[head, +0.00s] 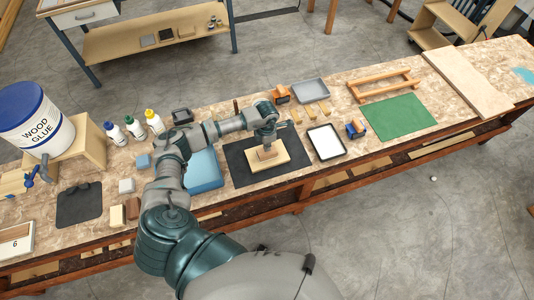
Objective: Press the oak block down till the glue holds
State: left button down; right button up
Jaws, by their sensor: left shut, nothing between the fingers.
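A pale wooden board (263,164) lies flat on a dark mat (237,171) near the middle of the long workbench. A small darker brown block, which looks like the oak block (268,155), sits on top of this board. My left gripper (267,147) is shut, points down and is right at the block's top. I cannot tell whether its fingertips touch the block, as the gripper hides part of the block's far side. My right gripper does not show.
A white wood glue bucket (38,125) stands at the left end beside several bottles (134,128).

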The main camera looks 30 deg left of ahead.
pick_arm(q)
jog(key=shift+f+b, duration=0.6)
jog(key=shift+f, duration=0.2)
jog(key=shift+s+d+f, duration=0.1)
jog(key=shift+s+f, duration=0.05)
jog(key=shift+s, duration=0.05)
dwell(0.8)
jog(key=shift+w, duration=0.1)
dwell(2.9)
jog(key=shift+b, duration=0.3)
dwell(1.6)
jog(key=shift+r, duration=0.2)
dwell(0.4)
jog(key=shift+w+r+p, duration=0.1)
jog(key=shift+r+p, duration=0.9)
jog(key=shift+r, duration=0.4)
jog(key=shift+r+p, duration=1.25)
jog(key=shift+r, duration=0.9)
